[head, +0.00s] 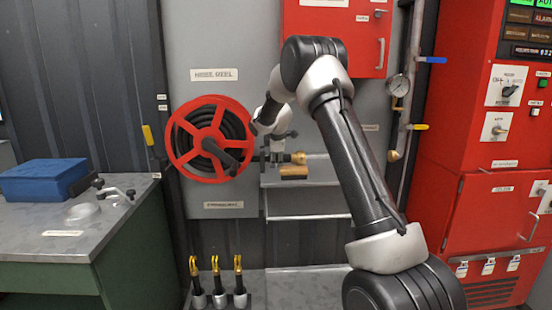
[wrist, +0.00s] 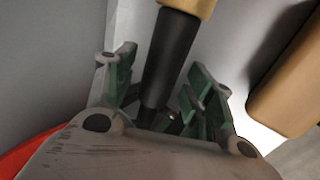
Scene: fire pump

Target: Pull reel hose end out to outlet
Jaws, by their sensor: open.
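The red hose reel (head: 176,140) with black hose wound in it is on the grey wall panel in the head view. A black hose end with a brass-coloured tip (head: 299,158) sticks out to the right of the reel. My gripper (head: 277,157) is at this hose end, pointing down. In the wrist view the black hose end (wrist: 170,58) runs between my open green-padded fingers (wrist: 160,95), with its tan tip at the top edge. Contact with the fingers cannot be told. A second tan piece (head: 293,172), perhaps the outlet, lies just below the tip; a tan cylinder also shows in the wrist view (wrist: 290,80).
A metal shelf frame (head: 306,217) stands below my gripper. A pipe with a gauge (head: 398,85) and yellow-handled valve is to the right, beside a red control cabinet (head: 490,215). A bench with a blue box (head: 42,180) is left. Several yellow-topped fittings (head: 209,267) stand low.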

